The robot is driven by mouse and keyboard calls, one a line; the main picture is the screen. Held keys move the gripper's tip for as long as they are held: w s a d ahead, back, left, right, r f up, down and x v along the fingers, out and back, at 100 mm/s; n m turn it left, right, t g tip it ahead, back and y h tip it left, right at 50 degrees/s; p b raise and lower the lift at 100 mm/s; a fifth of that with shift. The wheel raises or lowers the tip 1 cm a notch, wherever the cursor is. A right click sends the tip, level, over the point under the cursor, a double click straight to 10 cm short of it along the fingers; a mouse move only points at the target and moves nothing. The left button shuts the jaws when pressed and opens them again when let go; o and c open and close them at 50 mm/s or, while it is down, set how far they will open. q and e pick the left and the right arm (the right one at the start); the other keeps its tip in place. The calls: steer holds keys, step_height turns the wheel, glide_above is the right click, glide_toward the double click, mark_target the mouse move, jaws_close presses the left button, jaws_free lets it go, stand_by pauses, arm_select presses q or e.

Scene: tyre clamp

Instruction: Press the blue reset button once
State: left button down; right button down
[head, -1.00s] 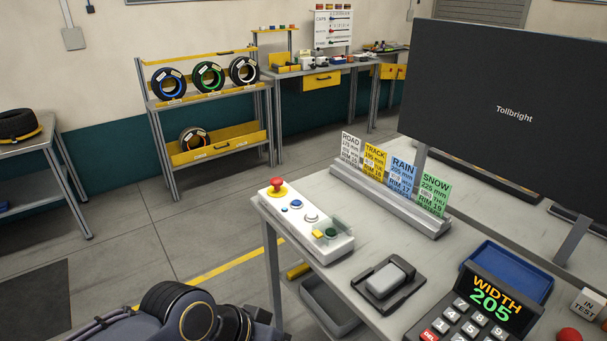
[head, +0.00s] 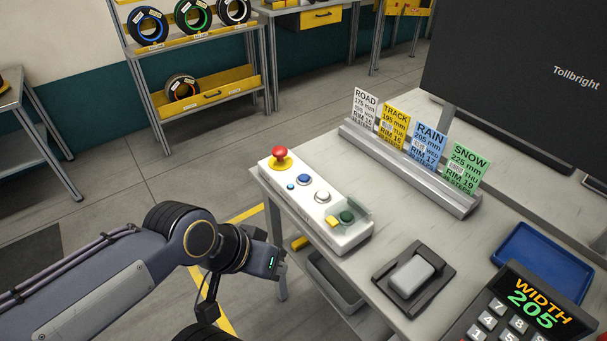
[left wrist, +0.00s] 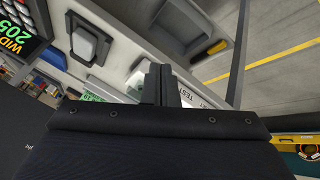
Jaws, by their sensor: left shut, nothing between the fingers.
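The blue button (head: 304,180) sits on a long white control box (head: 350,241) at the near-left edge of the table in the head view. It lies between a small blue light (head: 290,187) and a white button (head: 322,196). My left gripper (head: 279,263) is beside the table's left edge, in front of the box and apart from the blue button. In the left wrist view its fingers (left wrist: 161,84) are shut together and empty. The gripper body hides most of the box there, and the blue button does not show. My right gripper is not in view.
A red mushroom button (head: 280,153) stands at the box's far end, and a green button (head: 347,216) under a clear cover at its near end. A card rail (head: 410,168), grey rocker switch (head: 412,275) and blue tray (head: 545,262) are to the right.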

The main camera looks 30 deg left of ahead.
arm_select(q)
steer(key=w+a+r+y+p, duration=0.3)
steer(key=w+a, duration=0.2)
steer(key=a, duration=0.1)
step_height(320, 180, up, 2)
steer(key=r+m+t+y+p, duration=0.1)
steer(key=m+t+y+p, duration=0.15)
steer(key=m+p, duration=0.5)
glide_above(302, 180)
steer(key=shift+f+m+t+b, duration=0.25)
steer(key=shift+m+t+b, duration=0.05)
steer(key=shift+m+t, duration=0.05)
step_height(302, 180, down, 8)
steer(key=b, duration=0.7)
steer(key=shift+f, duration=0.1)
steer(key=shift+f+b, duration=0.3)
steer(key=shift+b, duration=0.35)
steer(key=shift+f, duration=0.1)
